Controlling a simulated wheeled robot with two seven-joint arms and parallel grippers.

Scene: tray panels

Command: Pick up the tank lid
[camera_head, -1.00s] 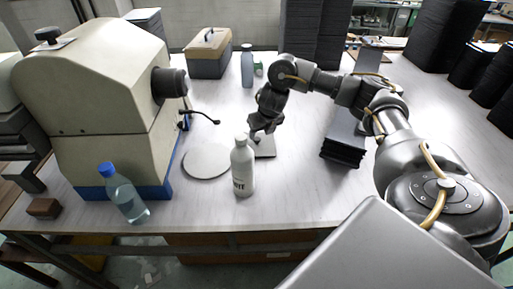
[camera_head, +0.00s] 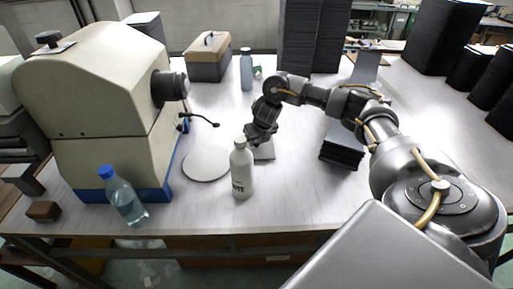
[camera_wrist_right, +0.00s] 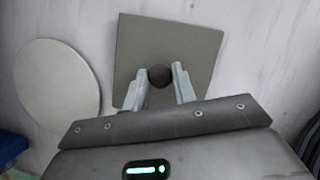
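The tank lid, a flat grey square plate (camera_head: 265,153) with a dark round knob, lies on the table behind the white bottle. In the right wrist view, the lid (camera_wrist_right: 195,48) fills the upper middle. My right gripper (camera_head: 258,141) is over the lid, pointing down. In the right wrist view, the two fingers of this gripper (camera_wrist_right: 160,80) are on either side of the knob, close against it, and appear shut on it. The lid seems to rest on the table; any small lift cannot be told. My left gripper is not in view.
A white bottle (camera_head: 242,172) stands just in front of the lid. A round grey disc (camera_head: 206,164) lies to its left. A blue-capped bottle (camera_head: 124,196) and a large beige machine (camera_head: 95,100) are farther left. Dark stacked panels (camera_head: 342,152) stand to the right.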

